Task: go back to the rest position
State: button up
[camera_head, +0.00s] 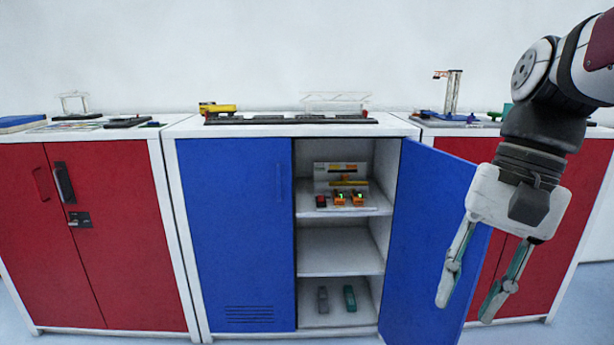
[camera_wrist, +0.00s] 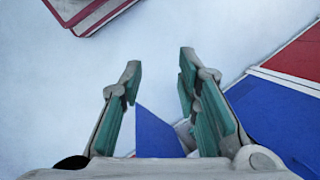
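My gripper (camera_head: 463,300) hangs at the right of the head view, pointing down, in front of the open blue door (camera_head: 428,240). Its two fingers are spread apart with nothing between them. In the wrist view my gripper (camera_wrist: 158,80) also shows both green-padded fingers apart, with pale floor beyond and part of a blue panel (camera_wrist: 155,135) behind them.
The blue cabinet (camera_head: 235,235) has its right door swung out, showing shelves (camera_head: 340,238) with a small device (camera_head: 342,190) and two small objects below. Red cabinets (camera_head: 105,240) stand on both sides. Model cranes (camera_head: 452,92) and a yellow piece (camera_head: 217,107) stand on top.

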jog(key=s+d+f+n+t+h, duration=0.1)
jog(key=s+f+n+h, duration=0.2)
jog(key=s, duration=0.4)
jog(key=s+f+n+t, duration=0.1)
jog(key=s+f+n, duration=0.25)
jog(key=s, duration=0.35)
notch_tip(320, 180, up, 19)
jog(key=t+p, duration=0.3)
jog(key=p, duration=1.5)
jog(key=shift+t, duration=0.3)
